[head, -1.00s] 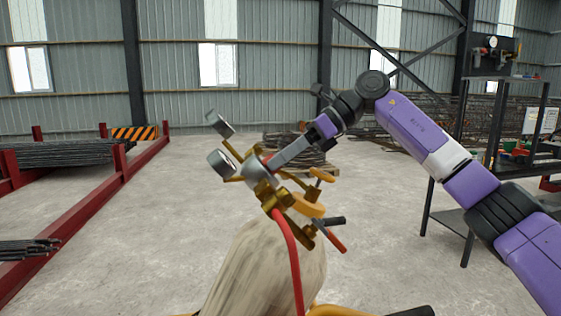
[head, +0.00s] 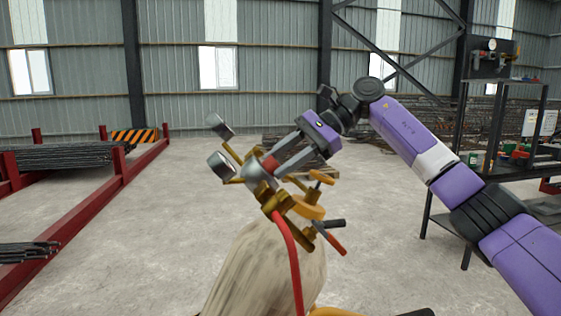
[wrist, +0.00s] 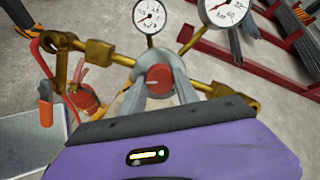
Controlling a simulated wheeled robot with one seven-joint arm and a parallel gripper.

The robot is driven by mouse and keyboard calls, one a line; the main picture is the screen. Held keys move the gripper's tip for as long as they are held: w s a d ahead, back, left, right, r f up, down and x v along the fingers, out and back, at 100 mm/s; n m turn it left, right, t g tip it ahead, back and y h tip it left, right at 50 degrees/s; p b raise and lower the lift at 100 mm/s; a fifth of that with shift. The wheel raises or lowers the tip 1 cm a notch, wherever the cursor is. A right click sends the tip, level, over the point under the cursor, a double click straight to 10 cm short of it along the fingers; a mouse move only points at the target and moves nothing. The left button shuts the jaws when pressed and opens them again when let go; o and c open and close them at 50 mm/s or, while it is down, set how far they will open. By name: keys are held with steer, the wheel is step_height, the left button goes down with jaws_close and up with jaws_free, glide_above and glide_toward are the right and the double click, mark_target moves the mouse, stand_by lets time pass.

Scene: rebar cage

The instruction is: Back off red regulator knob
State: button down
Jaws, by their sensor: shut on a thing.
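The red regulator knob (wrist: 159,77) sits at the front of the silver regulator body (wrist: 176,66), with a pale mark on its face in the wrist view. In the head view the knob (head: 269,163) shows between my fingers. My gripper (head: 275,166) is shut on the knob, one finger on each side; the fingers also show in the wrist view (wrist: 160,88). Brass fittings (wrist: 98,50) branch off the body. Two round gauges (wrist: 149,15) stand behind it, seen edge-on in the head view.
A red hose (head: 290,250) hangs from the regulator past a pale cylinder (head: 265,270). An orange-handled part (head: 308,206) is close below my gripper. Red rebar racks (head: 110,185) stand left, a dark shelf (head: 480,160) right.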

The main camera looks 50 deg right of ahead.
steer(key=shift+d+n, duration=0.1)
steer(key=shift+n, duration=0.7)
steer(key=c, duration=0.9)
jaws_free()
steer(key=v, duration=0.7)
steer(key=shift+s+d+r, duration=0.2)
steer(key=shift+d+r, duration=0.05)
